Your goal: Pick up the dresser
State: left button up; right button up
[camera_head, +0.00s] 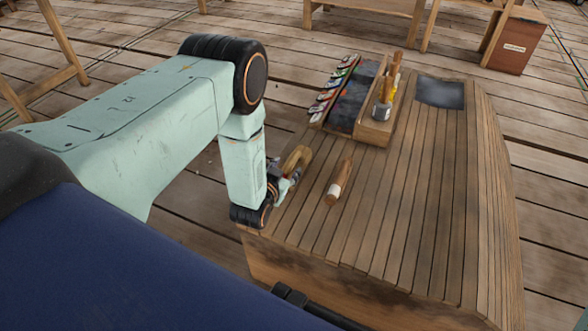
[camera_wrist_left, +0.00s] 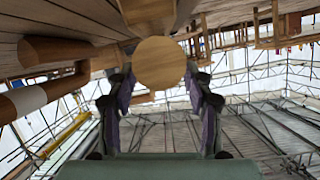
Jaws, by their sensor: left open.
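A wooden tool (camera_head: 297,158), which looks like the dresser, lies on the slatted bench top (camera_head: 400,215) just beyond my left gripper (camera_head: 284,180). In the left wrist view its round, pale wooden end (camera_wrist_left: 160,62) shows between the tips of my left gripper (camera_wrist_left: 160,82). The fingers are spread to either side of it. I cannot tell whether they touch it. My forearm and wrist stand close over the bench's left edge. My right gripper is not in view.
A second wooden-handled tool with a white band (camera_head: 338,183) lies right of my gripper. Behind it stands a wooden tray (camera_head: 375,132) with brushes and several coloured items. A dark square (camera_head: 440,93) lies at the back right. The bench's front right is clear.

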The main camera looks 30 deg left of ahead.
aim_at(287, 167)
pick_arm(q)
jog(key=shift+f+b+x, duration=0.25)
jog(key=shift+b+x, duration=0.25)
jog(key=shift+x, duration=0.7)
jog(key=shift+w+a, duration=0.1)
jog(key=shift+w, duration=0.15)
jog(key=shift+c, duration=0.3)
grip_shut()
